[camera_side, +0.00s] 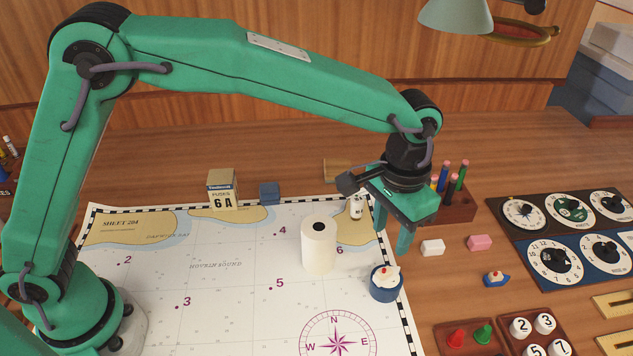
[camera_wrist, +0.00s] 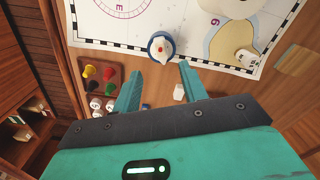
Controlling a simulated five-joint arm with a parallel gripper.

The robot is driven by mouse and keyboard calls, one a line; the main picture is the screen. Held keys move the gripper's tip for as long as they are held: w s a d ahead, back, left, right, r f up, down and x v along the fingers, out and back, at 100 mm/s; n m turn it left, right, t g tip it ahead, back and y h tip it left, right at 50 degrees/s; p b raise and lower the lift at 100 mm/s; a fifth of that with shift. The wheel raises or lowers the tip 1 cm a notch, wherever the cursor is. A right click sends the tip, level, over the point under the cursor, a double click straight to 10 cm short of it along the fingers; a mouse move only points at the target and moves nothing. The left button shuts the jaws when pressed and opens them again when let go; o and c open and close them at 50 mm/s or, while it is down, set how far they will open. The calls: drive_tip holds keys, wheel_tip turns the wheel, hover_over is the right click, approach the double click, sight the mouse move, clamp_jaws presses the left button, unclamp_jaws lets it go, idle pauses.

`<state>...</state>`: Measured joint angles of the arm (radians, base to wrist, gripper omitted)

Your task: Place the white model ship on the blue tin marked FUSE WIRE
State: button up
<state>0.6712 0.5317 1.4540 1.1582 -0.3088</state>
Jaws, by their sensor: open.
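The white model ship (camera_side: 386,274), with a small red part, sits on top of the round blue tin (camera_side: 386,291) at the chart's right edge. In the wrist view the ship (camera_wrist: 160,46) lies within the rim of the tin (camera_wrist: 152,57). The tin's marking cannot be read. My gripper (camera_side: 391,243) is open and empty, above and a little behind the tin in the side view. In the wrist view its two fingers (camera_wrist: 160,70) are spread, with the tin just beyond their tips and nothing between them.
A white paper roll (camera_side: 319,246) stands left of the tin on the chart (camera_side: 230,290). A small white container (camera_side: 356,207) stands behind. White (camera_side: 432,247) and pink (camera_side: 480,242) blocks and a blue toy boat (camera_side: 496,279) lie right. A pencil holder (camera_side: 457,209) is behind my gripper.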

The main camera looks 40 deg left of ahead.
drive_tip(key=shift+r, duration=0.7)
drive_tip(key=s+a+r+n+t, duration=0.1)
drive_tip(key=s+a+r, duration=0.1)
drive_tip(key=a+r, duration=0.5)
drive_tip(key=s+a+r+n+t, duration=0.1)
drive_tip(key=s+a+r, duration=0.1)
drive_tip(key=a, duration=0.9)
drive_tip(key=s+a+f+n+t, duration=0.1)
drive_tip(key=s+a+n+t, duration=0.1)
drive_tip(key=s+a, duration=1.2)
drive_tip(key=shift+s+a+t, duration=0.15)
drive_tip(key=shift+t, duration=0.65)
